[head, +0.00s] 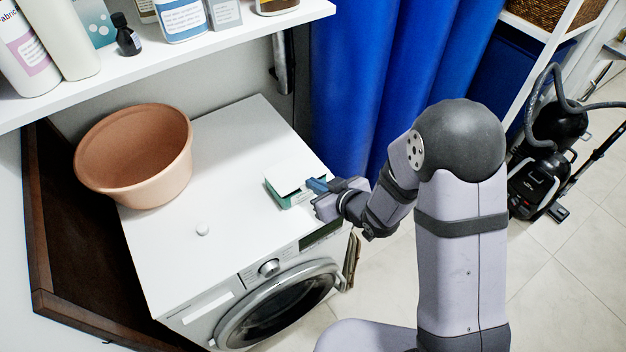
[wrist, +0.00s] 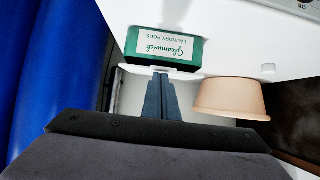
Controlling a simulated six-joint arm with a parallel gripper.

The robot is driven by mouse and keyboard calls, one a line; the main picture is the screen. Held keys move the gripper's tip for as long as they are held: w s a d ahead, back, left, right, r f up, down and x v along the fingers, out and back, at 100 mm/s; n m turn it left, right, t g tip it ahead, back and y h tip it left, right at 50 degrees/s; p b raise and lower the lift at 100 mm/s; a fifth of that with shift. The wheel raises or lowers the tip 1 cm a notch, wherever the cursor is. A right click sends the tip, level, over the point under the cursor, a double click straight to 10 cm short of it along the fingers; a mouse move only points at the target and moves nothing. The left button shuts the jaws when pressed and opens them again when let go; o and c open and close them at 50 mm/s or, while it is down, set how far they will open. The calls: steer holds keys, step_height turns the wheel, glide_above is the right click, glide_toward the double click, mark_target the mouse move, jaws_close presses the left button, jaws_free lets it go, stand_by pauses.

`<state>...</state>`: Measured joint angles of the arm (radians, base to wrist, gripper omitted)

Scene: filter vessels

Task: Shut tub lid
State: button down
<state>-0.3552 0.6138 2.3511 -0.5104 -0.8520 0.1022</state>
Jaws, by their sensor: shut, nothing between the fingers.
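The tub is a small green laundry pods box (head: 292,199) on the right part of the white washing machine top. Its printed front shows upside down in the wrist view (wrist: 165,47). Its white lid (head: 283,183) looks raised at an angle in the head view; how far it stands open is hard to tell. In the wrist view the lid shows as a thin pale edge (wrist: 135,71). My gripper (head: 318,185) is shut and empty, with its blue fingertips (wrist: 161,76) close beside the lid's edge. I cannot tell whether they touch it.
A peach basin (head: 135,165) stands at the back left of the washing machine top (head: 235,160). A small white knob-like piece (head: 202,229) lies near the front. A shelf with bottles (head: 180,60) hangs above. Blue curtain-like columns (head: 350,80) stand behind.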

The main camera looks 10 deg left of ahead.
steer(key=f, duration=0.1)
steer(key=b, duration=0.1)
steer(key=f, duration=0.1)
steer(key=shift+s+d+f+b, duration=0.2)
steer(key=shift+d+f+b, duration=0.05)
steer(key=shift+f+b, duration=0.1)
steer(key=shift+s+d, duration=0.15)
steer(key=shift+s, duration=0.1)
steer(key=shift+f, duration=0.1)
